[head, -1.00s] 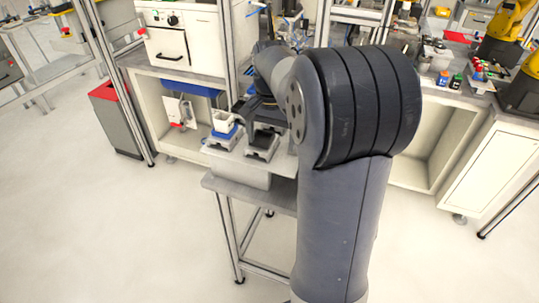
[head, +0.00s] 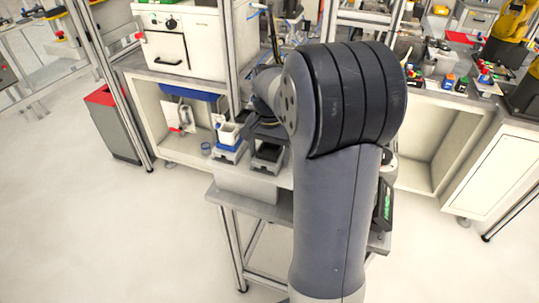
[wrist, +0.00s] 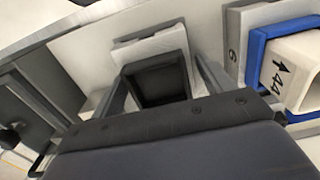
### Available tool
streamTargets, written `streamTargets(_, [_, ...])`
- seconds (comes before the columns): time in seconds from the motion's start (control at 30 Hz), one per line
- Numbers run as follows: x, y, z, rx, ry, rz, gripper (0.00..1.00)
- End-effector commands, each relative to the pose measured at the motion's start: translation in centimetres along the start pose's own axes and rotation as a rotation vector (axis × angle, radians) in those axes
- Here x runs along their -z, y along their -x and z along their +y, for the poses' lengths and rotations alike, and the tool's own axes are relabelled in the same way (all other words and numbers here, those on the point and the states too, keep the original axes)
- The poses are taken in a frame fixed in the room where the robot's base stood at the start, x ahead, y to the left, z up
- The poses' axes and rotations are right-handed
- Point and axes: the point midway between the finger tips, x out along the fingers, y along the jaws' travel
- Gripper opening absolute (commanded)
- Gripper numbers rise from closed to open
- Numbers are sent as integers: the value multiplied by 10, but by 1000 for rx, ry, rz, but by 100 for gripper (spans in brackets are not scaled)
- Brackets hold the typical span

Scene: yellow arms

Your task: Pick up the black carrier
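The black carrier (head: 268,153) is a dark square open frame on a light holder on the small table, left of my arm in the head view. In the wrist view the black carrier (wrist: 160,82) lies ahead of the gripper body on its pale holder, with a finger to each side. My gripper (wrist: 165,88) is open, its two grey fingers apart. I cannot tell whether they touch the carrier. In the head view my gripper is mostly hidden behind my arm.
The small table (head: 245,203) stands before a workbench. A grey bin with a red top (head: 108,96) is at left; the floor there is clear.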

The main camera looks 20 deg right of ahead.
Motion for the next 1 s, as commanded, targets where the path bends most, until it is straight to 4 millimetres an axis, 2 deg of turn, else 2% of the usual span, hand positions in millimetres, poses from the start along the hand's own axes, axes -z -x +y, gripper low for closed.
streamTargets(0.07, [0, 0, 0, 0, 0, 0, 69])
streamTargets(0.53, [0, 0, 0, 0, 0, 0, 32])
streamTargets(0.8, [1, 4, 0, 2, 0, 3, 32])
streamTargets(0.87, [1, 10, 0, 2, 0, 3, 32])
streamTargets(1.0, [1, 36, -1, 3, 0, 5, 32])
